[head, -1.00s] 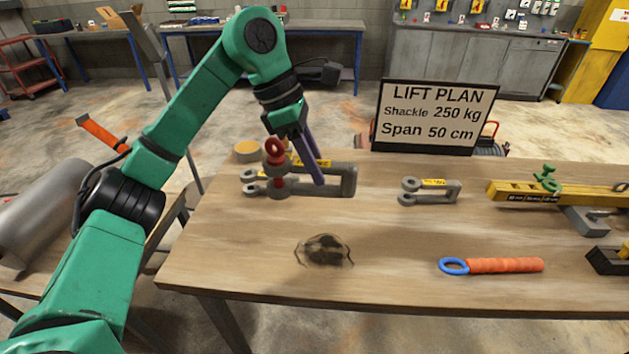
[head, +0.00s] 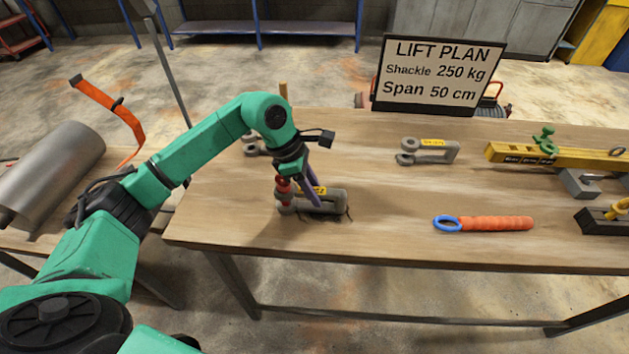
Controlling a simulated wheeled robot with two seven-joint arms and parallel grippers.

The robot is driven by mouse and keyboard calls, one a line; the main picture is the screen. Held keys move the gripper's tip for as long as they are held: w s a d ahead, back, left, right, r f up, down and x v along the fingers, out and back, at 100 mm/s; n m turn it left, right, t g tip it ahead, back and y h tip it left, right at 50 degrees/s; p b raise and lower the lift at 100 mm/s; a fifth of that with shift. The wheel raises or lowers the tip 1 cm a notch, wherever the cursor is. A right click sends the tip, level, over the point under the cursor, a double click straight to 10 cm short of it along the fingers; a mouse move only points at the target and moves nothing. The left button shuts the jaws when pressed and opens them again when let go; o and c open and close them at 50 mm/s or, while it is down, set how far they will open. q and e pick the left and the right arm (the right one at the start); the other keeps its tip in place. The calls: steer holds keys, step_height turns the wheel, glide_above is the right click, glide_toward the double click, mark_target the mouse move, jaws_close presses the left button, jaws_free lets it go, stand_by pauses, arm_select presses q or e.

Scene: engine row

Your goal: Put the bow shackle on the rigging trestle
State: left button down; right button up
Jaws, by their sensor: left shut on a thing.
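The bow shackle (head: 325,207), grey with a red pin and a yellow label, is in my left gripper (head: 313,200). The purple fingers are shut on it. The shackle is low over the front left part of the wooden-topped rigging trestle (head: 385,200), and I cannot tell whether it touches the top. It covers most of a dark patch with a thin outline on the wood. My right gripper is out of view.
A grey shackle (head: 251,146) lies behind my left arm, partly hidden. Another shackle (head: 428,151) lies farther right.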

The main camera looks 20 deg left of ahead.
arm_select(q)
steer(key=c, duration=0.6)
jaws_free()
steer(key=shift+s, duration=0.1)
steer(key=shift+r, duration=0.25)
steer(key=b+v, duration=0.1)
steer(key=v, duration=1)
steer(key=shift+a+r+b, duration=0.25)
steer(key=shift+b, duration=0.05)
steer(key=shift+s, duration=0.1)
